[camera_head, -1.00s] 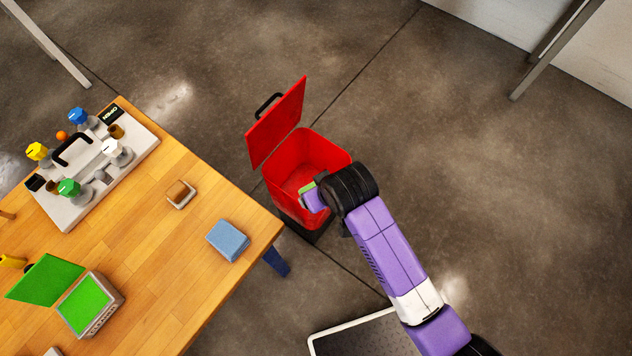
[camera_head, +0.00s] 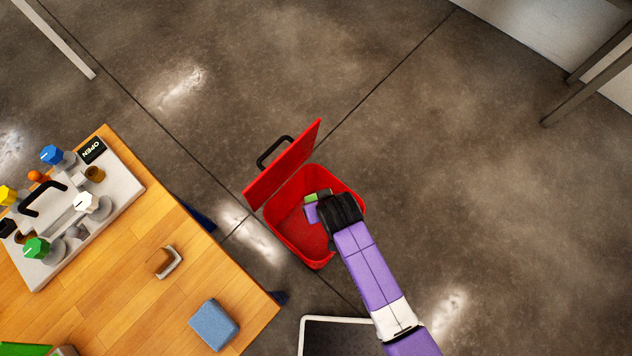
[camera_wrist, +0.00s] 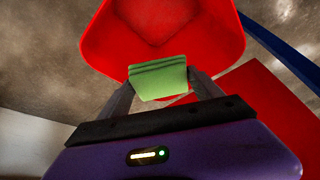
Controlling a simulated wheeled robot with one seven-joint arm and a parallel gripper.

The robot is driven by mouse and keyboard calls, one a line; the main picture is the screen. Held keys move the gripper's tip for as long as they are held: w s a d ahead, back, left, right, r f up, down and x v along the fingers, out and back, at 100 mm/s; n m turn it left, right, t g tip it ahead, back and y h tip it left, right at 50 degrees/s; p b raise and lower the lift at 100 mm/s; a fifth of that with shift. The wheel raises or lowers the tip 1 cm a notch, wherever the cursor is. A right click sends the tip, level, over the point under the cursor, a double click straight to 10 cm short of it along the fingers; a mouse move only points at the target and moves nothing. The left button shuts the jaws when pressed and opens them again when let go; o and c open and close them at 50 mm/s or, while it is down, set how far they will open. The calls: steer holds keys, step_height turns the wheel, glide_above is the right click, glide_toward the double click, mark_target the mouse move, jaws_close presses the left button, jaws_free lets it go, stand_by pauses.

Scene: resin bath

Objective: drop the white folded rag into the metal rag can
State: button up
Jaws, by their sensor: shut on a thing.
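My gripper (camera_head: 313,205) is shut on a green folded rag (camera_wrist: 158,79), with a finger on each side of it in the wrist view. The rag also shows as a small green patch in the head view (camera_head: 318,195). A red can (camera_head: 283,220) stands on the floor beside the table, its red lid (camera_head: 287,165) raised. In the head view my gripper and the rag overlap the can's opening; how high they are is hard to tell. The rag looks green, not white, and no white folded rag shows.
The wooden table (camera_head: 130,290) at left bears a blue folded block (camera_head: 214,324), a brown block (camera_head: 160,261) and a panel with coloured knobs (camera_head: 105,180). A white-rimmed dark tray or mat (camera_head: 335,338) lies below the can. Floor right of my arm is clear.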

step_height(320, 180, down, 5)
steer(key=b, duration=0.4)
steer(key=shift+a+f, duration=0.1)
steer(key=o, duration=1.4)
steer(key=v, duration=0.8)
steer(key=shift+s, duration=0.1)
